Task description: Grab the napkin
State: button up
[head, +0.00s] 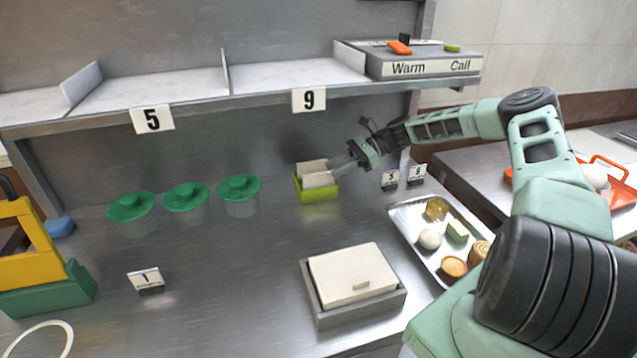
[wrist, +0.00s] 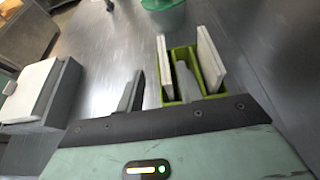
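A green napkin holder (head: 318,196) stands on the steel counter below the 9 sign. Two upright white napkin stacks are in it, a left one (wrist: 165,68) and a right one (wrist: 211,60) in the wrist view, with a gap between them. My gripper (head: 343,166) is at the holder from the right in the head view. In the wrist view my gripper (wrist: 158,88) is open. One finger is outside the holder on the left; the other is in the gap between the stacks. The left stack lies between the fingers; I cannot tell whether either finger touches it.
Several green-lidded cups (head: 186,197) stand left of the holder. A grey box with a cream lid (head: 352,275) sits in front, and a metal food tray (head: 408,213) is at right. A shelf (head: 215,101) overhangs the back. The counter between holder and box is clear.

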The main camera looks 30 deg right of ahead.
aim_at(327, 172)
jog(key=shift+w+p+x, duration=0.1)
jog(key=shift+p+x, duration=0.45)
jog(key=shift+x, duration=1)
jog(key=shift+w+p+x, duration=0.15)
jog(key=shift+p+x, duration=0.35)
jog(key=shift+x, duration=1.1)
jog(key=shift+d+f, duration=0.15)
jog(key=shift+f, duration=0.05)
grip_shut()
